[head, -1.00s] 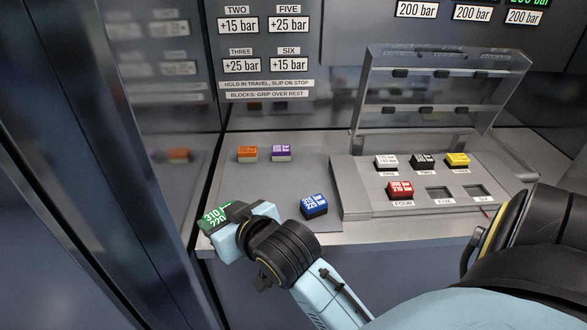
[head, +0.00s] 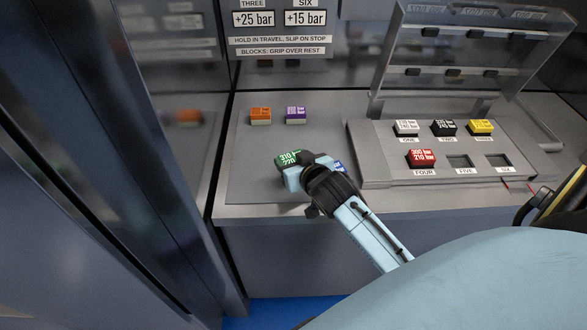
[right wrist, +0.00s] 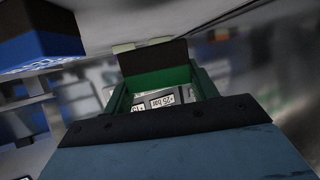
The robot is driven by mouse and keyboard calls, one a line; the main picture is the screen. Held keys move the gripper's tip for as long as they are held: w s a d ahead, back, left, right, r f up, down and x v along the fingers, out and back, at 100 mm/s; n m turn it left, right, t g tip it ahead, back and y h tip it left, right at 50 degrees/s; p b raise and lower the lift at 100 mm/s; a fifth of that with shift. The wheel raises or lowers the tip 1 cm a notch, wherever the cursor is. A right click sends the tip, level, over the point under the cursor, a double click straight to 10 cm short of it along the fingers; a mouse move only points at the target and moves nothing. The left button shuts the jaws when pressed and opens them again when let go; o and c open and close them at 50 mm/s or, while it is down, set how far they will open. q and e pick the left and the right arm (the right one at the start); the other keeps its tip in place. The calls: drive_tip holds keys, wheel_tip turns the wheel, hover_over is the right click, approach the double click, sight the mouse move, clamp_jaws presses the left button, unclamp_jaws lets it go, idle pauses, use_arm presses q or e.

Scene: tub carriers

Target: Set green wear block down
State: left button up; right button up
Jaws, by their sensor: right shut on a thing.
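The green block (head: 286,159), with white bar figures on top, is in my right gripper (head: 298,172) over the left part of the counter. In the right wrist view the green block (right wrist: 158,79) sits between the jaws. I cannot tell whether its underside touches the counter. A blue block (head: 338,166) is just right of the gripper and mostly hidden behind it; it also shows at the upper left of the right wrist view (right wrist: 40,42). My left gripper is not in view.
An orange block (head: 260,116) and a purple block (head: 296,115) stand behind on the counter (head: 240,185). At right, a panel (head: 380,172) with a raised clear lid (head: 475,50) holds white, black, yellow and red blocks. Its slots FIVE (head: 459,161) and SIX (head: 498,160) are empty.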

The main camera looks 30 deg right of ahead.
drive_tip(key=shift+f+b, duration=0.4)
drive_tip(key=shift+f, duration=1.8)
drive_tip(key=shift+f, duration=0.15)
drive_tip(key=o, duration=1)
drive_tip(key=shift+o, duration=0.2)
drive_tip(key=p+v, duration=0.1)
drive_tip(key=v, duration=1.1)
